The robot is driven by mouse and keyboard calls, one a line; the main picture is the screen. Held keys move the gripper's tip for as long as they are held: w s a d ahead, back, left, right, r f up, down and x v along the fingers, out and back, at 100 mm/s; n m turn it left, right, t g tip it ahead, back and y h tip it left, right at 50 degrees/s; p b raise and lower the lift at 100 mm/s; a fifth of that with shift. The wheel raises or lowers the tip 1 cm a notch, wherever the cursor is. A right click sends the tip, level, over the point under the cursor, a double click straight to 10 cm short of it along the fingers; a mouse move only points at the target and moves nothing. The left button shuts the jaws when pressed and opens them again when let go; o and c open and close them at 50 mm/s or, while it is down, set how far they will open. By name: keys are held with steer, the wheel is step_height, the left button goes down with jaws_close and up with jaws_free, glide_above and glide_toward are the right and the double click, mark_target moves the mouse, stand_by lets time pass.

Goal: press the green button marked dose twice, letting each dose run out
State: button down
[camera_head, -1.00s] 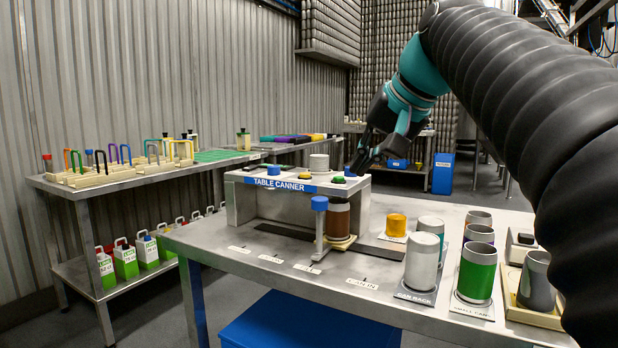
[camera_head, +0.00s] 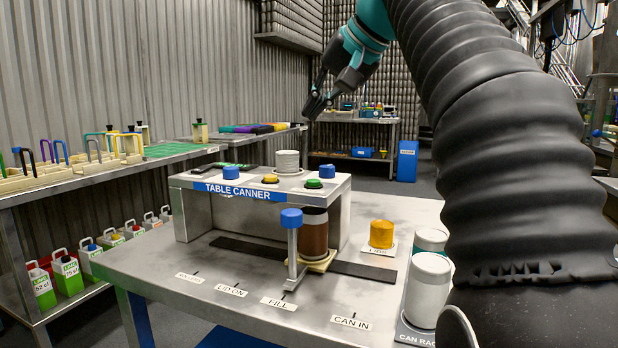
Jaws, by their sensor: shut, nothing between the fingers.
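The green button (camera_head: 314,184) sits at the right end of the table canner's top (camera_head: 185,182). Any marking on it is too small to read. My gripper (camera_head: 316,104) is shut and empty. In the picture it shows well above the green button and apart from it. A brown can (camera_head: 314,238) stands under the canner's right end, on a small pale pad (camera_head: 322,262) at the fill position. The can's top is hidden under the canner, so I cannot see whether anything flows into it.
A yellow button (camera_head: 270,179) and a blue knob (camera_head: 231,173) share the canner top with a white lid stack (camera_head: 287,161). A blue-topped post (camera_head: 291,240) stands before the can. Orange lids (camera_head: 382,234) and white cans (camera_head: 428,288) stand to the right.

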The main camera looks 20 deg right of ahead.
steer(key=shift+d, duration=0.1)
steer(key=b, duration=0.5)
glide_above(317, 180)
step_height(317, 180, down, 7)
steer(key=shift+f+b, duration=0.85)
steer(key=shift+f, duration=0.05)
steer(key=shift+f, duration=0.1)
stand_by(0.7)
steer(key=shift+f, duration=0.35)
steer(key=shift+f+b, duration=0.4)
steer(key=shift+b, duration=0.05)
stand_by(0.7)
steer(key=shift+r, duration=0.1)
steer(key=shift+r+p, duration=0.75)
steer(key=shift+p, duration=0.25)
